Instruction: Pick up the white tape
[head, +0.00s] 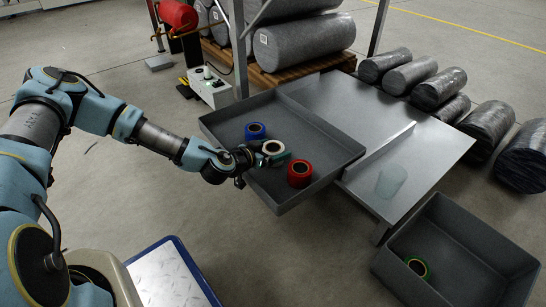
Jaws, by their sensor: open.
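The white tape (272,147) lies in the grey tray (335,143), between a blue tape roll and a red tape roll. My gripper (268,157) is open and right at the white tape, with its end over the tape's near side. Part of the white tape is hidden behind the gripper. I cannot tell whether the fingers touch it.
The blue tape (255,131) and the red tape (299,174) sit close by in the tray. A metal table (430,148) with a raised strip adjoins the tray. A grey bin (453,222) with a green tape (417,267) stands at lower right.

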